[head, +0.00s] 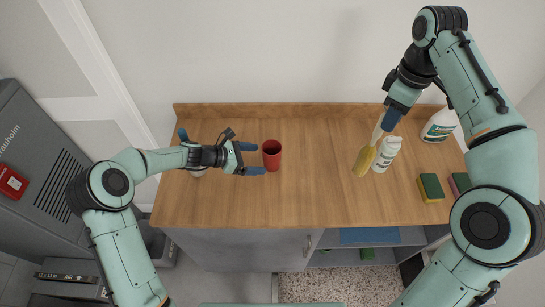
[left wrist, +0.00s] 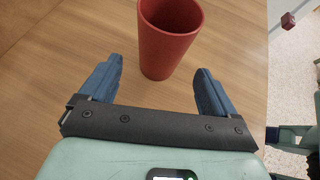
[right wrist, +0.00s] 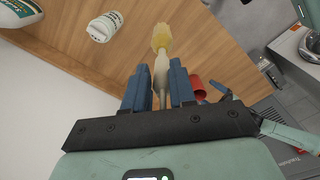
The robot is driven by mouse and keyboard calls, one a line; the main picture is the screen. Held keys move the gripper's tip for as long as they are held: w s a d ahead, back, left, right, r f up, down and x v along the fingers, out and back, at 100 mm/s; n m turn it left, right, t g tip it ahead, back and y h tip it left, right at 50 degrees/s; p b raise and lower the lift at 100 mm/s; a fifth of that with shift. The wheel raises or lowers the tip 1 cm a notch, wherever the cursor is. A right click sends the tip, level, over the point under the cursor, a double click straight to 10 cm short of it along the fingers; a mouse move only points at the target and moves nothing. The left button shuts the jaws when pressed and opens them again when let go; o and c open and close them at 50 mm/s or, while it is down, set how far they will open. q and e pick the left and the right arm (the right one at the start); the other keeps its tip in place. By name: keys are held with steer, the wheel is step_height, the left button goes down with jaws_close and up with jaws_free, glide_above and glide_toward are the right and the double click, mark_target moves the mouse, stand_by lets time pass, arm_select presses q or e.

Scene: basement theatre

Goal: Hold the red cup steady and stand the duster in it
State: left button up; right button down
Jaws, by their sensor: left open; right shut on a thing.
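The red cup (head: 271,155) stands upright on the wooden counter, left of the middle. My left gripper (head: 260,159) is open, with its fingertips to either side of the cup's near side. In the left wrist view the cup (left wrist: 168,42) sits between and just beyond the fingertips (left wrist: 160,72). My right gripper (head: 388,121) is shut on the pale handle of the duster (head: 364,161), whose yellow head points down towards the counter. The duster's head also shows in the right wrist view (right wrist: 161,38), beyond the fingers (right wrist: 161,72). The cup is partly hidden there.
A white bottle (head: 386,154) stands close beside the duster. A larger white and green bottle (head: 439,125) is at the back right. A yellow-green sponge (head: 431,188) and a pink one (head: 460,182) lie at the right. The counter between cup and duster (head: 315,165) is clear.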

mark_target(269, 159)
arm_select(q)
steer(key=shift+x, duration=2.9)
steer(key=c, duration=0.8)
steer(key=o, duration=0.8)
steer(key=c, duration=1)
